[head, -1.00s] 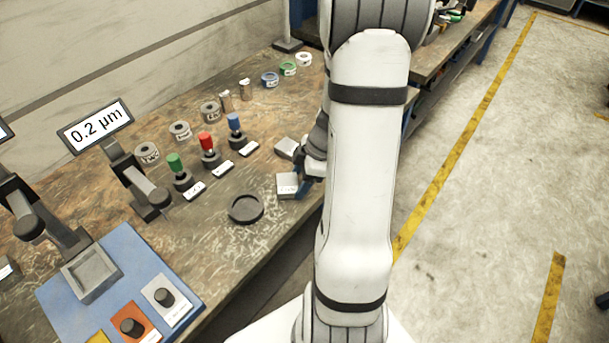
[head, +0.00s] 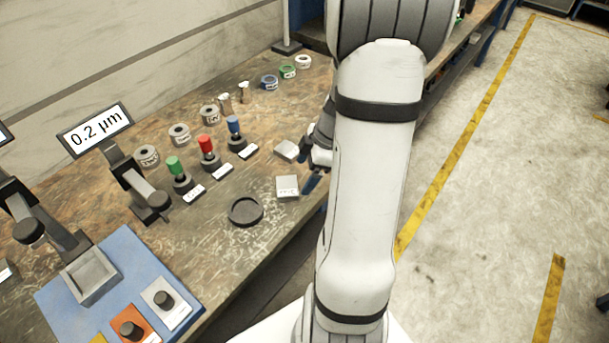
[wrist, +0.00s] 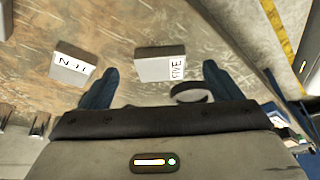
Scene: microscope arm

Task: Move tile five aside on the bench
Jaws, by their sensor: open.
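Tile five (wrist: 160,64) is a grey square plate with a white label reading FIVE in the wrist view. It lies flat on the bench, ahead of and between my fingers. In the head view it appears to be the grey tile (head: 287,187) nearer the bench's front edge. My gripper (wrist: 160,69) is open and empty, drawn back from the tile, with its dark blue fingers on either side. In the head view my gripper (head: 309,165) is largely hidden behind my arm, and a blue finger shows just right of the tile with a small gap.
A second grey tile (head: 286,150), also in the wrist view (wrist: 73,64), lies outside one finger. A dark round dish (head: 245,210) stands left of tile five. Coloured-topped pegs (head: 207,149) with label cards stand further left. Bare bench lies between dish and pegs.

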